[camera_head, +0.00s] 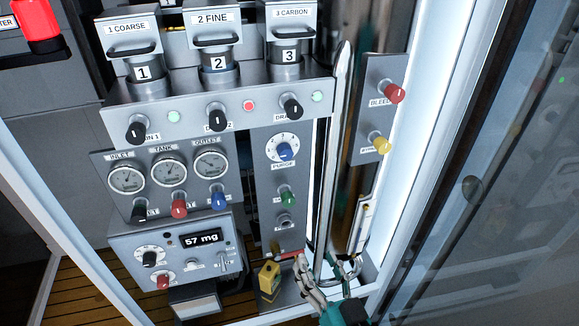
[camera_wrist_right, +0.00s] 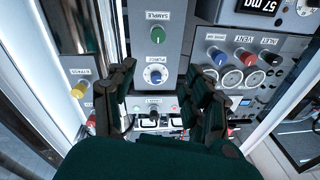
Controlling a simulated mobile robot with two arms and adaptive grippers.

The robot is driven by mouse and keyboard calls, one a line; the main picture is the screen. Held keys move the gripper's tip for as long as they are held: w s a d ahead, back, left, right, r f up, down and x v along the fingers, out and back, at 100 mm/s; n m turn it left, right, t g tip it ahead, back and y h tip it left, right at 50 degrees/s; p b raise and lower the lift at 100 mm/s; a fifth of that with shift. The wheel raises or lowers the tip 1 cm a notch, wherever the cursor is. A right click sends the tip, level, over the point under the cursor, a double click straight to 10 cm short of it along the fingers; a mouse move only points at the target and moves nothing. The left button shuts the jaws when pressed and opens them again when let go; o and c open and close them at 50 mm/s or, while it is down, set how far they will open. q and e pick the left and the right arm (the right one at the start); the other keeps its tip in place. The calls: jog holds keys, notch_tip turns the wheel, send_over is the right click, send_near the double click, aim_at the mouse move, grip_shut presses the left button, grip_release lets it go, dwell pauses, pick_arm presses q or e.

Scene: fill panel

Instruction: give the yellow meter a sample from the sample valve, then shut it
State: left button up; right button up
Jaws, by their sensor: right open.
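The yellow meter (camera_head: 269,279) is a small yellow block on the low ledge at the foot of the narrow panel. The sample valve's green knob (camera_head: 287,198) is on that panel, below the blue purge knob (camera_head: 285,151). In the right wrist view the green knob (camera_wrist_right: 157,35) shows under an upside-down SAMPLE label. My right gripper (camera_head: 327,268) is open and empty, low and right of the yellow meter, apart from it. In the wrist view its fingers (camera_wrist_right: 163,75) are spread, with the panel beyond them. The yellow meter is not visible in that view. My left gripper is not in view.
A tall metal pipe (camera_head: 331,170) stands just right of the panel. A side plate bears a red bleed knob (camera_head: 394,93) and a yellow knob (camera_head: 381,144). Gauges (camera_head: 169,174) and a box with a 57 mg display (camera_head: 202,239) are left. A white frame post (camera_head: 425,130) bounds the right.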

pick_arm(q)
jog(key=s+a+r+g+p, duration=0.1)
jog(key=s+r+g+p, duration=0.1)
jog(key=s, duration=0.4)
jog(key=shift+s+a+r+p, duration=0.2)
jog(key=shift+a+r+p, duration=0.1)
jog(key=shift+p, duration=0.1)
pick_arm(e)
send_near(289, 203)
jog(key=shift+g+h, duration=0.3)
jog(key=x, duration=1)
jog(key=shift+r, duration=0.4)
jog(key=shift+c, duration=0.4)
grip_shut()
jog(key=shift+s, duration=0.1)
